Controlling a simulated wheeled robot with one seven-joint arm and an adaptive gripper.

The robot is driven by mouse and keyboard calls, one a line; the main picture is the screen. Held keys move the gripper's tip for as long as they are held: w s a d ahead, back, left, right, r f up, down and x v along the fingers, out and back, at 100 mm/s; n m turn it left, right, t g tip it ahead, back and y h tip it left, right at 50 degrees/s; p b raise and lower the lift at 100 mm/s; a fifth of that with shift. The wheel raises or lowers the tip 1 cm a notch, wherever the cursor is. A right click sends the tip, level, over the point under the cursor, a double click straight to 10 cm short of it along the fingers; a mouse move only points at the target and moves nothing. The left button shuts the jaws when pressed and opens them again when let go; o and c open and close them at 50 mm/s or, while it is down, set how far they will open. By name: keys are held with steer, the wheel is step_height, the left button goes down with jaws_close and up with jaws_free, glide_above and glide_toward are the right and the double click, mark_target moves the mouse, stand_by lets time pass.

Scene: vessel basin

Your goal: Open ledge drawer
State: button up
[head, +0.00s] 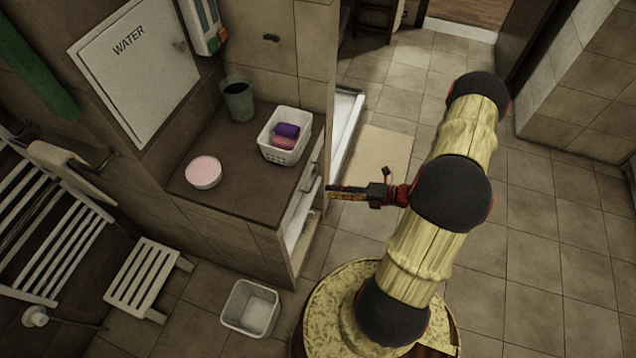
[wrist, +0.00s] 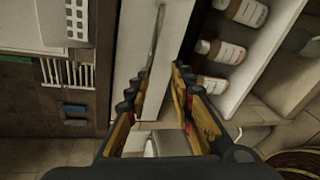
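The ledge (head: 235,195) is a brown-topped, tiled counter, and its right side holds a pale drawer front (head: 299,205). In the wrist view the drawer front (wrist: 132,50) is a white panel with a thin metal bar handle (wrist: 155,42). The drawer looks flush with the ledge. My gripper (head: 332,192) is just right of the drawer front in the head view. In the wrist view my gripper (wrist: 160,75) is open, its fingers apart with nothing between them. The handle's lower end shows close to the left fingertip; I cannot tell whether they touch.
A white basket (head: 283,150) with rolled cloths, a dark cup (head: 238,102) and a pink-topped round tub (head: 203,172) stand on the ledge. A white bin (head: 250,308) and stool (head: 147,275) stand on the floor.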

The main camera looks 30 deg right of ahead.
mark_target(315, 178)
steer(key=w+a+m, duration=0.1)
steer(key=w, duration=0.1)
steer(key=w+a+m+b, duration=0.1)
steer(key=w, duration=0.2)
steer(key=w+a+m+t, duration=0.1)
steer(key=w+m, duration=0.1)
steer(key=shift+w+f+h+b, duration=0.15)
steer(key=shift+w+h+b, duration=0.15)
steer(key=shift+w+b, duration=0.1)
steer(key=shift+c, duration=1)
steer(key=c, duration=0.4)
steer(key=shift+s, duration=0.1)
